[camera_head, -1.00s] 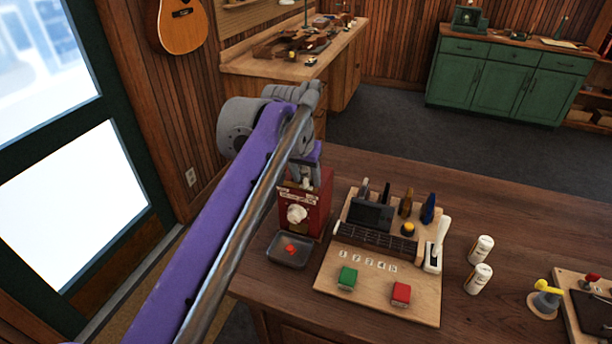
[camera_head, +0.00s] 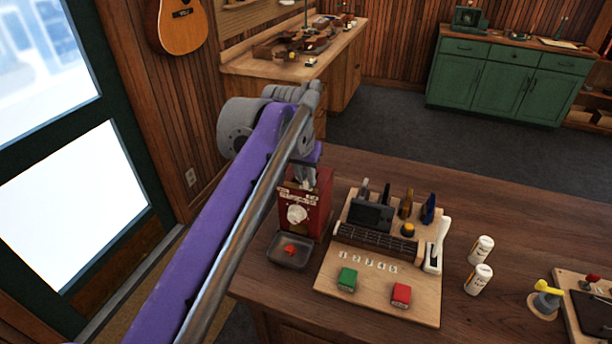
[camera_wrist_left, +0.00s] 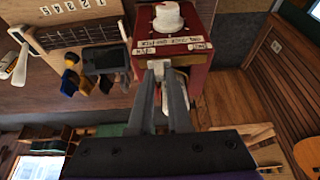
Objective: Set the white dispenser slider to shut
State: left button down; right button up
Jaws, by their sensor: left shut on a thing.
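The red dispenser (camera_head: 317,207) stands on the wooden counter, with a white round knob (camera_head: 297,214) on its front. In the left wrist view the dispenser (camera_wrist_left: 199,22) appears upside down, with a pale label strip across it. The white slider (camera_wrist_left: 159,67) sits by that strip. My left gripper (camera_wrist_left: 161,78) is shut on the slider, one finger on each side of it. In the head view my left gripper (camera_head: 304,181) is at the dispenser's top, and the fingers mostly hide the slider. I cannot read the label. My right gripper is in neither view.
A dark tray (camera_head: 271,252) with red bits sits before the dispenser. A wooden board (camera_head: 330,283) with a green block (camera_head: 347,279), a red block (camera_head: 401,294) and a white lever (camera_head: 441,240) is close on the right. White bottles (camera_head: 480,249) stand farther right.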

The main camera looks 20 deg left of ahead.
aim_at(290, 185)
pick_arm(q)
jog(key=shift+a, duration=0.1)
dwell(0.7)
jog(key=a, duration=0.3)
jog(key=shift+s+a+p, duration=0.1)
jog(key=shift+a+p, duration=0.2)
jog(key=shift+a, duration=0.05)
jog(key=shift+d, duration=0.1)
jog(key=c, duration=1.3)
grip_release()
jog(key=o, duration=0.4)
jog(key=shift+a, duration=0.25)
jog(key=shift+o, duration=0.2)
jog(key=shift+d, duration=0.1)
jog(key=shift+r, duration=0.15)
jog(key=v, duration=1)
jog(key=shift+r+p, duration=0.25)
jog(key=shift+p, duration=0.15)
